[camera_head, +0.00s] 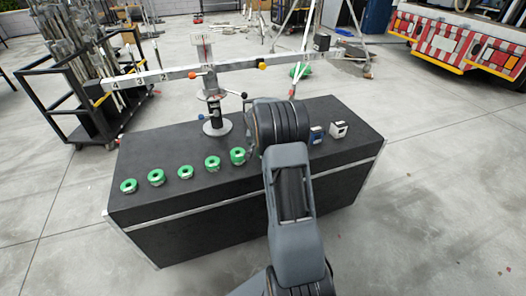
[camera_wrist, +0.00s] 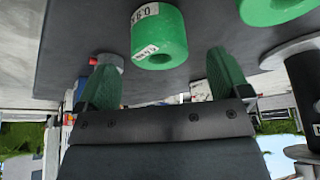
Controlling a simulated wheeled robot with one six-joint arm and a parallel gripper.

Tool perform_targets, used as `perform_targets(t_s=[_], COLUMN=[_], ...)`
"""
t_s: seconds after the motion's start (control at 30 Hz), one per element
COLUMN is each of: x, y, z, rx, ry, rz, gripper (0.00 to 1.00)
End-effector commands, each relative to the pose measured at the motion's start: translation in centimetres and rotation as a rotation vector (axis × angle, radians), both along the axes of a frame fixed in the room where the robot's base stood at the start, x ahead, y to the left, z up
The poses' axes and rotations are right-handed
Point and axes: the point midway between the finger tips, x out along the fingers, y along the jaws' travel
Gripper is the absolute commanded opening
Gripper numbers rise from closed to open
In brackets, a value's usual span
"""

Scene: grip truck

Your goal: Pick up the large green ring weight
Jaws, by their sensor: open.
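Several green ring weights stand in a row on the black box table (camera_head: 340,113) in the head view. The rightmost clearly visible one (camera_head: 237,156) looks biggest; a sliver of green also shows beside my arm. In the wrist view, a green weight (camera_wrist: 170,38) with white labels lies ahead, between the lines of my fingers. Another green weight (camera_wrist: 278,10) is cut off at the upper right. I cannot tell for certain which is the large one. My gripper (camera_wrist: 160,62) is open and empty, its green fingers apart, just short of the labelled weight. In the head view my arm hides the gripper.
A balance beam (camera_head: 180,74) on a grey stand (camera_head: 217,126) rises behind the row of weights. A blue block (camera_head: 316,134) and a white block (camera_head: 338,129) sit right of my arm.

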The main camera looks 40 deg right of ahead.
Motion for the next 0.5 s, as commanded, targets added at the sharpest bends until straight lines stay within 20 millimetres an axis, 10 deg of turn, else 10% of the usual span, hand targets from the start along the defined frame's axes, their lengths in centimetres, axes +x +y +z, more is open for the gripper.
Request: perform_targets(t_s=[0.5], x=[1.0], y=[-1.4], z=[-3.7], rx=[-0.001], ry=[-0.001], rz=[0.0], gripper=[0.94])
